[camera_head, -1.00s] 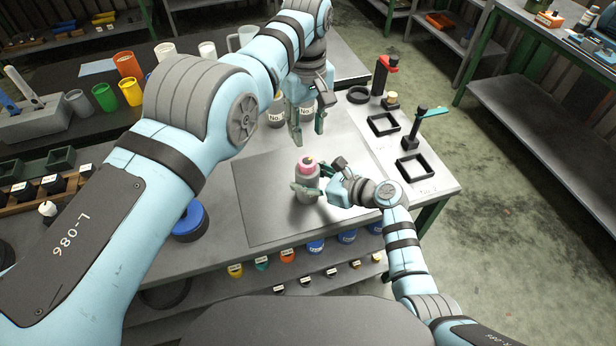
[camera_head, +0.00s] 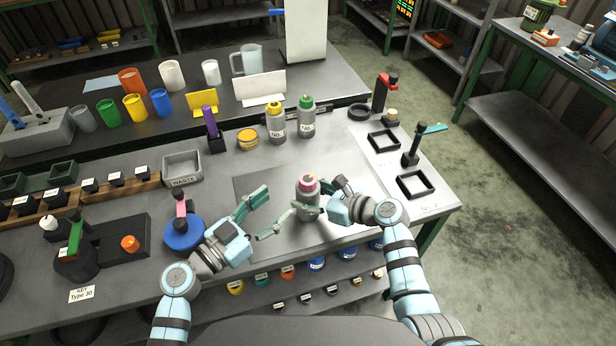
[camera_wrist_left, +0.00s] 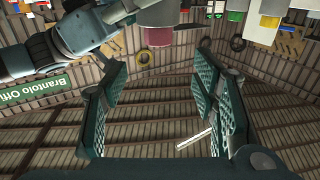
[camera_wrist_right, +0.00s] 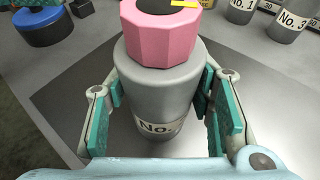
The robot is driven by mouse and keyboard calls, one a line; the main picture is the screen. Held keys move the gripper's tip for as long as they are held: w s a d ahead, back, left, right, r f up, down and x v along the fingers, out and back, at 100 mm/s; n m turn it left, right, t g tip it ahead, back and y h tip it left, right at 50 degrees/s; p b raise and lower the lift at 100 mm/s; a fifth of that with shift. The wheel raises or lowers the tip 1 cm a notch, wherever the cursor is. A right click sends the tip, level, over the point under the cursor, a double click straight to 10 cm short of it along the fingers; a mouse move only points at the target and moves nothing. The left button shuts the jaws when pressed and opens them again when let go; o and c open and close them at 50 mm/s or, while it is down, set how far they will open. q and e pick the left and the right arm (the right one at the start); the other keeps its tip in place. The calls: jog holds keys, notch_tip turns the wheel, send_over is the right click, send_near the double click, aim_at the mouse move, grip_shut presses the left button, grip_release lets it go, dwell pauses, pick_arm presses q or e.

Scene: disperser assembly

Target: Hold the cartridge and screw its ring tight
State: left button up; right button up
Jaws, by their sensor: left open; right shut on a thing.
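The cartridge (camera_head: 307,196) is a grey cylinder standing upright on the dark mat (camera_head: 262,180). Its pink faceted ring (camera_head: 308,182) sits on top, with a dark centre and a small yellow mark; ring and body (camera_wrist_right: 155,95) show large in the right wrist view. My right gripper (camera_head: 318,204) is shut around the cartridge body from the right, below the ring. The label reads "No." with its number hidden. My left gripper (camera_head: 262,215) is open and empty, just left of the cartridge. In the left wrist view its fingers (camera_wrist_left: 165,95) are apart with nothing between them.
A blue round holder (camera_head: 184,234) stands left of my left gripper. Two bottles, yellow-capped (camera_head: 276,125) and green-capped (camera_head: 307,118), stand behind the mat. Black square frames (camera_head: 414,184) and a post stand at right. A waste bin (camera_head: 183,168) is at left.

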aim_at(300, 182)
pick_arm(q)
jog(key=x, duration=1.2)
jog(key=shift+d, duration=0.1)
pick_arm(e)
jog(key=shift+w+d, duration=0.1)
jog(key=shift+w, duration=0.1)
pick_arm(q)
jog(key=c, duration=1.2)
jog(key=m+g+h, duration=0.2)
jog(key=shift+g+h, duration=0.3)
jog(key=shift+g, duration=0.1)
jog(key=shift+f+m+g, duration=0.1)
jog(key=shift+m+g, duration=0.3)
jog(key=o, duration=1.2)
jog(key=v, duration=1.2)
jog(key=shift+f, duration=0.2)
